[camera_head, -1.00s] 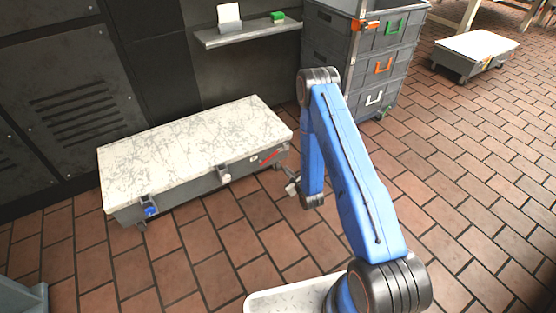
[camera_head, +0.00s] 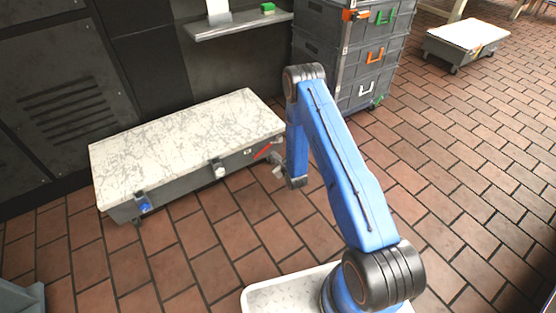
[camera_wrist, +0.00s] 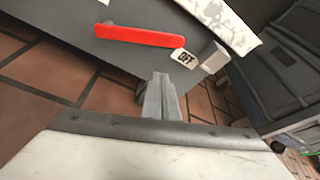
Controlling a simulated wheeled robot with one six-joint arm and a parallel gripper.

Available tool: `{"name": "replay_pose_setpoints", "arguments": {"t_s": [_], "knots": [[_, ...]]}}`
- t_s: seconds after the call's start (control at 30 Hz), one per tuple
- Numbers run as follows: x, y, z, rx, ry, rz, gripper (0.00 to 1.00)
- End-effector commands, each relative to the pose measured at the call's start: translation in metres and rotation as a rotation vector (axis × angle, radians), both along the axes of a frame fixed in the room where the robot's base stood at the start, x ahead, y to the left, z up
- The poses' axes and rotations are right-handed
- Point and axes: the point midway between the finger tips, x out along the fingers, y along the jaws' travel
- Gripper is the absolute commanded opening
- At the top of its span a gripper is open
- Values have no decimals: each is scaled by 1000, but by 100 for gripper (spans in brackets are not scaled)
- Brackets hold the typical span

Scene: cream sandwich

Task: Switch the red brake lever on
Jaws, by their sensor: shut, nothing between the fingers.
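The red brake lever (camera_head: 263,151) is on the front side of a low wheeled cart (camera_head: 180,140) with a pale marbled top, near the cart's right end. In the wrist view the lever (camera_wrist: 139,36) lies nearly level, tilted slightly down to the right, toward a white label (camera_wrist: 184,58) reading "OFF". My gripper (camera_head: 278,172) is beside the cart's right end, mostly small in the head view. In the wrist view its fingers (camera_wrist: 161,80) are shut and empty, below the lever and label and apart from the lever.
A white knob (camera_head: 220,172) and a blue knob (camera_head: 144,206) sit on the cart's front. A stack of grey drawers (camera_head: 350,60) stands behind my arm. A shelf (camera_head: 240,24) is on the wall. Brick floor lies free at right.

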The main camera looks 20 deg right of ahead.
Motion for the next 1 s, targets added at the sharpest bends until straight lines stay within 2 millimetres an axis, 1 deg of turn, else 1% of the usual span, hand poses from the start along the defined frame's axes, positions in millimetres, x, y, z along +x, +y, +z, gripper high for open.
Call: {"name": "replay_pose_setpoints", "arguments": {"t_s": [0.07, 0.1, 0.3, 0.5, 1.0], "knots": [[10, 2, -3, 0, -1, 0, 0], [10, 4, 1, 1, -2, 1, 0], [6, 12, 21, 0, 0, 1, 0], [4, 17, 32, 0, 0, 1, 0], [4, 18, 34, -9, -3, 0, 0]]}}
